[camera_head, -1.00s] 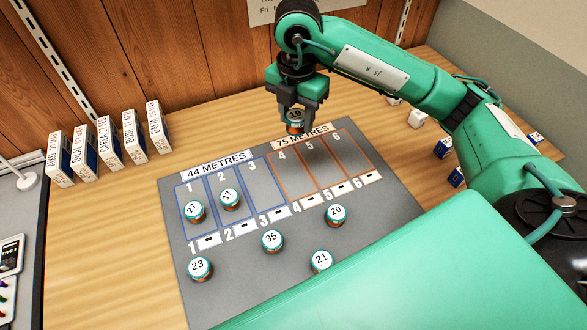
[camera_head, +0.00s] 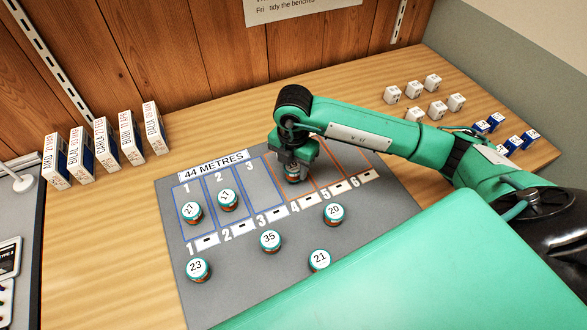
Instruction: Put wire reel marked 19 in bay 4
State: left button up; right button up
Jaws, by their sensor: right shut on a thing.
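The wire reel marked 19 (camera_head: 292,178) is a small copper and teal reel, held in my right gripper (camera_head: 293,172). The gripper is shut on it and points down, low over bay 4 (camera_head: 301,189), an orange-outlined bay on the grey mat (camera_head: 230,300). The gripper hides the reel's top and its number. I cannot tell whether the reel touches the mat. The bay's far part is hidden by the gripper and arm. My left gripper is not in view.
Reels 27 (camera_head: 191,209) and 17 (camera_head: 228,197) stand in bays 1 and 2. Reels 20 (camera_head: 334,213), 35 (camera_head: 270,240), 23 (camera_head: 199,268) and 21 (camera_head: 319,259) stand nearer. Boxes (camera_head: 103,145) line the left back; white cubes (camera_head: 437,109) sit at right.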

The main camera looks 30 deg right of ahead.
jog(key=shift+f, duration=0.9)
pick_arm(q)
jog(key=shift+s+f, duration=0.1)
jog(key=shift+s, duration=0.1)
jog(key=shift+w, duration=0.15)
pick_arm(e)
jog(key=shift+f, duration=0.15)
jog(key=o, duration=1)
jog(key=shift+c, duration=0.2)
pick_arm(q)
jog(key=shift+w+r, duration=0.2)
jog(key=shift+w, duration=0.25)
